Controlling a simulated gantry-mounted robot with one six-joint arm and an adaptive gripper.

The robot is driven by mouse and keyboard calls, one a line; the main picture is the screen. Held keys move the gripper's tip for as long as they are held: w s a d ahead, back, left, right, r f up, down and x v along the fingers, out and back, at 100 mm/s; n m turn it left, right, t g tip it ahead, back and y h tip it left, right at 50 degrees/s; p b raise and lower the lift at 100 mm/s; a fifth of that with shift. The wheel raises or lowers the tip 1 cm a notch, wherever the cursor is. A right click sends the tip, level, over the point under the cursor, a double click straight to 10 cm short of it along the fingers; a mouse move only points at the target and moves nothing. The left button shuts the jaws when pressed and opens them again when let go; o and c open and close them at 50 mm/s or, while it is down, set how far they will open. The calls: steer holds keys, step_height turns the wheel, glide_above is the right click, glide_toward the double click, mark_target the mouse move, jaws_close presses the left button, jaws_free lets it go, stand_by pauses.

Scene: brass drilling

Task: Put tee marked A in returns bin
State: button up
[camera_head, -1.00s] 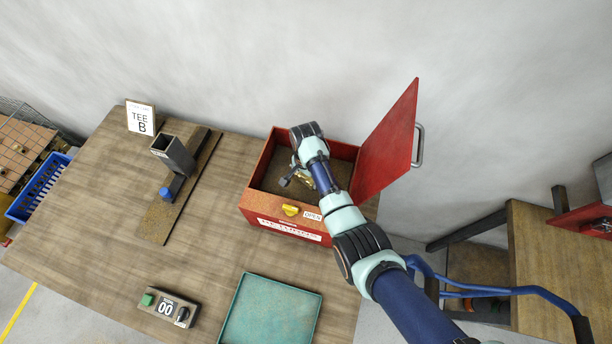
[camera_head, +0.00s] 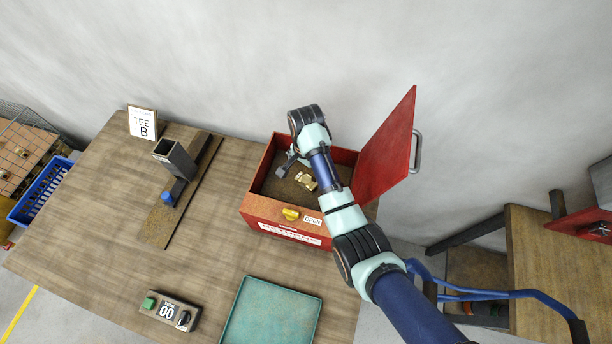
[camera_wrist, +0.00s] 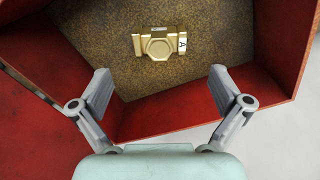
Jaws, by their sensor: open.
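A brass tee marked A (camera_wrist: 160,43) lies on the brown floor of the red box; it also shows in the head view (camera_head: 306,181). The red box (camera_head: 285,217) stands open on the table, with its lid swung up at the right. My gripper (camera_wrist: 160,83) is open and empty, its two fingers spread wide with the tee beyond and between them. In the head view my gripper (camera_head: 286,164) is over the left inner part of the box.
A green tray (camera_head: 272,312) lies at the table's front. A control box (camera_head: 170,311) showing 00 sits to its left. A drilling fixture (camera_head: 174,185) and a TEE B sign (camera_head: 142,123) stand at the left. A blue basket (camera_head: 40,188) is beyond the left edge. The raised lid (camera_head: 388,150) is close right of my arm.

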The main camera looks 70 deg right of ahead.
mark_target(305, 179)
step_height(305, 179, up, 4)
steer(key=shift+f, duration=0.15)
steer(key=shift+w+a, duration=0.1)
steer(key=w+a+r+n+t, duration=0.1)
steer(key=w+a+n, duration=0.1)
steer(key=w+a, duration=0.1)
steer(key=w+a+r+n+t+h, duration=0.1)
steer(key=w+a+n, duration=0.2)
steer(key=w+a, duration=0.1)
steer(key=w+a+r+n+t+h, duration=0.1)
steer(key=w+a+r+n, duration=0.1)
steer(key=a, duration=0.3)
steer(key=shift+w+a+r+t, duration=0.15)
steer(key=shift+w+t, duration=0.25)
steer(key=shift+w, duration=0.3)
steer(key=a+r+n+t, duration=0.3)
steer(key=a+r+n, duration=0.2)
steer(key=a, duration=0.4)
steer(key=s+a+r+n+t+y, duration=0.1)
steer(key=a+r+n+t, duration=0.2)
steer(key=a+r, duration=0.3)
steer(key=a+r+n+t+y, duration=0.1)
steer(key=a+r+n+t, duration=0.2)
steer(key=a, duration=0.9)
step_height(305, 179, up, 3)
steer(key=n, duration=0.3)
steer(key=shift+s+a+n, duration=0.3)
steer(key=shift+a, duration=0.05)
